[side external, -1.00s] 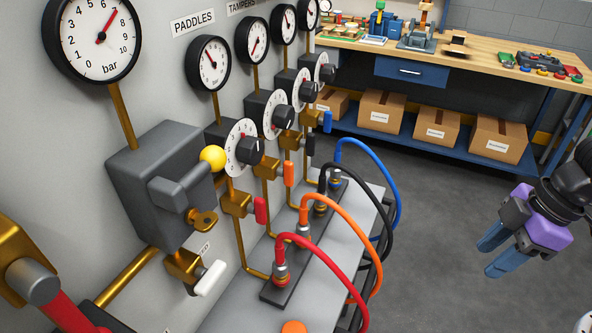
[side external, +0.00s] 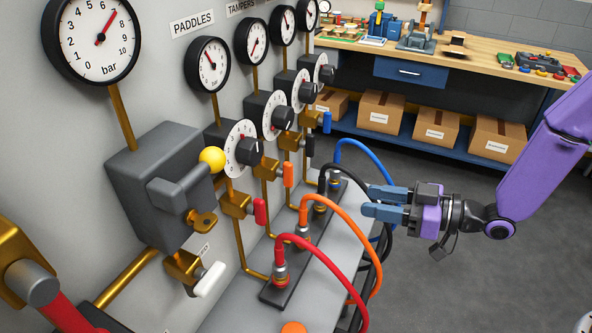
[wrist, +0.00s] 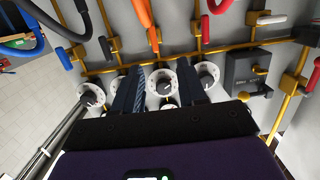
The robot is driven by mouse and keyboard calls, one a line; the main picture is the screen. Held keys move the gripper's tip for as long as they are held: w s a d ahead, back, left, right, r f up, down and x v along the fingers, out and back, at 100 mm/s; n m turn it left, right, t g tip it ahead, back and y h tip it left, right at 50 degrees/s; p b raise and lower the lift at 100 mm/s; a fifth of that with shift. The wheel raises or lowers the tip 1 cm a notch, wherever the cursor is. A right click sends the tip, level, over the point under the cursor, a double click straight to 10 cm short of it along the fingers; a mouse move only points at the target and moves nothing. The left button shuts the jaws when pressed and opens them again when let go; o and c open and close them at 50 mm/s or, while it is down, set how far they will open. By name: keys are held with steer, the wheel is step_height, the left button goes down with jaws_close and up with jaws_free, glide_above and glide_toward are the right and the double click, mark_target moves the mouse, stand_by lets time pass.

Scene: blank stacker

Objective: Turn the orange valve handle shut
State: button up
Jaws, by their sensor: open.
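The orange valve handle (side external: 288,174) stands upright beside its brass valve (side external: 266,188) under the second small dial, roughly in line with the vertical brass pipe. In the wrist view the orange handle (wrist: 154,39) shows at the top middle, near the orange hose. My gripper (side external: 370,202) is open and empty, with blue fingers pointing left toward the panel. It is to the right of the orange handle and clearly apart from it, near the black and orange hoses.
Red (side external: 261,211), black (side external: 310,145) and blue (side external: 327,122) handles flank the orange one. An orange hose (side external: 352,226), a red hose (side external: 345,262) and a black hose (side external: 383,205) arch from a grey ledge (side external: 240,305) in front of the panel. Floor at right is free.

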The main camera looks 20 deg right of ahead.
steer(key=t, duration=0.2)
glide_toward(293, 171)
steer(key=shift+y, duration=0.4)
steer(key=x, duration=0.9)
steer(key=shift+w+f, duration=0.1)
steer(key=shift+w, duration=0.05)
jaws_close()
